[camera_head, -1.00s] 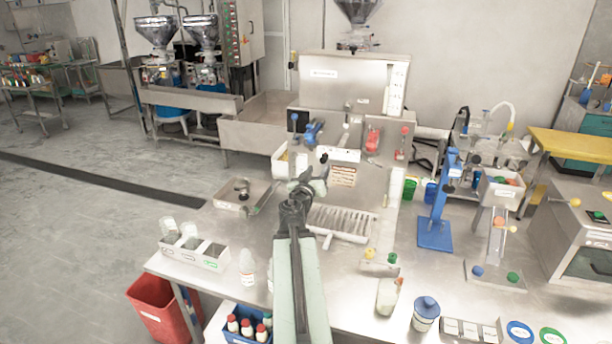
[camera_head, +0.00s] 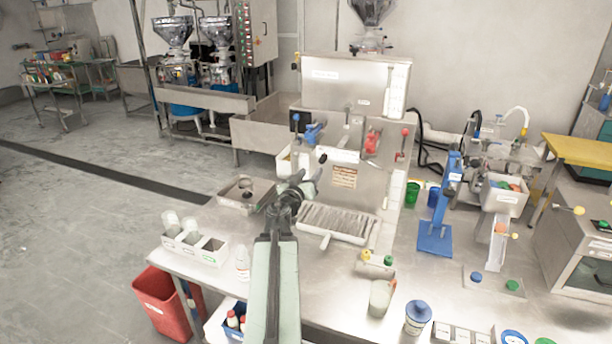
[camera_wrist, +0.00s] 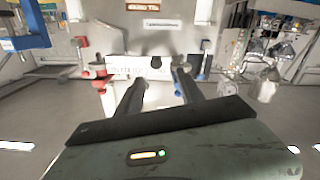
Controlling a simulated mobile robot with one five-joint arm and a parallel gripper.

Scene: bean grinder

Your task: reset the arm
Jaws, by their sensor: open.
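My gripper (camera_head: 310,178) is at the end of my arm, held above the steel table (camera_head: 225,225) in front of the coffee machine (camera_head: 352,95). In the wrist view my gripper (camera_wrist: 158,80) shows two dark fingers spread apart with nothing between them. The machine's front, with a white labelled bar (camera_wrist: 130,66), lies beyond the fingers and appears upside down. The gripper looks apart from the machine, though the exact gap cannot be told.
A slotted drip tray (camera_head: 338,222) lies just right of my arm. A blue stand (camera_head: 436,238), a jar (camera_head: 418,316) and a white bottle (camera_head: 242,264) also stand on the table.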

